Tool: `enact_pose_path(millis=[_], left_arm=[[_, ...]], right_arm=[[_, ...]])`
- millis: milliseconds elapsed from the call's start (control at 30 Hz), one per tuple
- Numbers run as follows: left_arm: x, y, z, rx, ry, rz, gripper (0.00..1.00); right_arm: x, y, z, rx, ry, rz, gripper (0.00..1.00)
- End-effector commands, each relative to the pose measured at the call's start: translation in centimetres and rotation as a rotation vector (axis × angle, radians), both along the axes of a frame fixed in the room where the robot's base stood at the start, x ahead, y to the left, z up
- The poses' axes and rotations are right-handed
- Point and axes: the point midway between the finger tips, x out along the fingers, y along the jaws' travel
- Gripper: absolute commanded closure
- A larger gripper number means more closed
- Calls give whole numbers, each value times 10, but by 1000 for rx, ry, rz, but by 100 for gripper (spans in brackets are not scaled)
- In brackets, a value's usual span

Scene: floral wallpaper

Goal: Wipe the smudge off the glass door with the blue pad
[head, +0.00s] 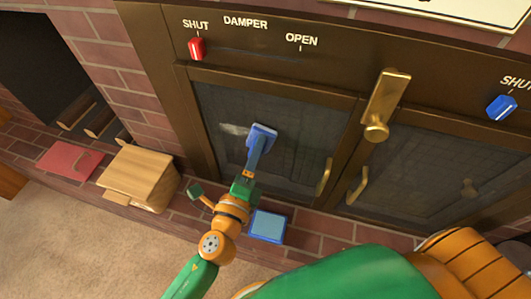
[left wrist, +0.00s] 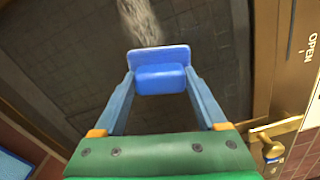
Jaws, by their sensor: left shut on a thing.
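The blue pad (head: 262,134) is held against or very close to the left glass door (head: 296,121). My left gripper (head: 258,150) is shut on it; in the left wrist view the two fingers clasp the pad's block (left wrist: 160,78). A pale greyish smudge (head: 235,129) shows on the dark glass just left of the pad. The smudge (left wrist: 140,22) also shows beyond the pad's upper edge in the left wrist view. I cannot tell whether the pad touches the glass. My right gripper is not visible.
A brass latch (head: 377,112) and door handles (head: 325,177) stick out right of the pad. A blue tray (head: 268,226), a wooden box (head: 139,178) and a red mat (head: 70,160) are on the brick hearth. A red damper knob (head: 197,48) sits above.

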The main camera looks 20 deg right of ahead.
Motion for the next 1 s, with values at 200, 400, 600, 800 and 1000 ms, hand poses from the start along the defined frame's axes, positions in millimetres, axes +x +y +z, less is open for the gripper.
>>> enact_pose_path(millis=[200, 400, 600, 800, 1000], left_arm=[[8, 12, 1, 1, -2, 2, 70], [20, 30, 0, 2, -1, 2, 70], [27, 38, 0, 1, -1, 1, 70], [42, 56, 0, 1, -1, 1, 70], [48, 63, 0, 0, 0, 3, 70]], right_arm=[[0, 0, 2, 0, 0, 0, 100], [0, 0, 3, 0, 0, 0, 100], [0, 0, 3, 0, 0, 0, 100], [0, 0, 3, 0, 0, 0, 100], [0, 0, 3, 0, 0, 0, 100]])
